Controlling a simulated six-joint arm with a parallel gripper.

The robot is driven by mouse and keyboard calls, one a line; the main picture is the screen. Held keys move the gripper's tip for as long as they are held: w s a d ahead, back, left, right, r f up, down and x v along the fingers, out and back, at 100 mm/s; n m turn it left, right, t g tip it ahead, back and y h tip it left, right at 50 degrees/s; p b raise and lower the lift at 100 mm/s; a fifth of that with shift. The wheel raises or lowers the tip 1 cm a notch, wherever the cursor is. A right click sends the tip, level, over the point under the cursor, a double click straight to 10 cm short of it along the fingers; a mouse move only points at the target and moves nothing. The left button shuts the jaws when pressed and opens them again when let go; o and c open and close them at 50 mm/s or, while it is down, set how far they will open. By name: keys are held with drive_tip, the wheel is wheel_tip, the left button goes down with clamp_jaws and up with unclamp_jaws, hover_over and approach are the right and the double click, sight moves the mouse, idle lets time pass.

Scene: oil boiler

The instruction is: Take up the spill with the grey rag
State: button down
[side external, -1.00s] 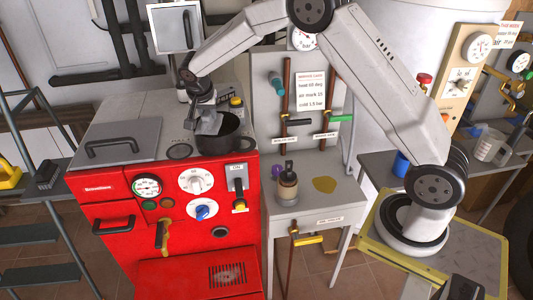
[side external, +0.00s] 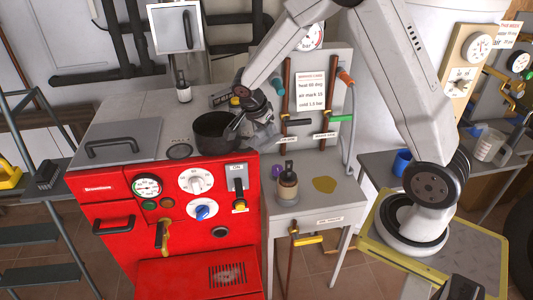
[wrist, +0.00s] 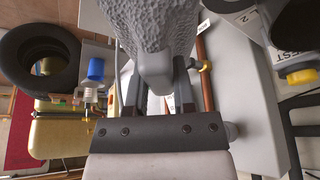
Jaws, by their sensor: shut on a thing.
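The grey rag (side external: 264,135) hangs from my gripper (side external: 261,118), just right of the black pot and above the back left of the small grey table. In the wrist view the rag (wrist: 150,25) bulges ahead of my gripper (wrist: 156,88), pinched between its two fingers. The spill (side external: 324,184) is a flat, dull yellow patch on the right part of the small table's top. The rag is apart from it, higher and to the left. The wrist view does not clearly show the spill.
The black pot (side external: 215,132) stands on the red boiler (side external: 170,215), close to my gripper. Pipes and valves (side external: 332,95) line the panel behind. The table right of the spill is clear.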

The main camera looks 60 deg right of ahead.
drive_tip(key=s+d+f+m+g+y, duration=0.2)
drive_tip(key=s+d+f+m, duration=0.25)
drive_tip(key=s+m, duration=0.25)
drive_tip(key=s+d+f+m+g+y, duration=0.2)
drive_tip(key=s+d+f+m, duration=0.1)
drive_tip(key=s+f+m, duration=0.3)
drive_tip(key=w+d+f+m, duration=0.2)
drive_tip(key=d+f+m, duration=0.1)
drive_tip(key=d+f, duration=0.3)
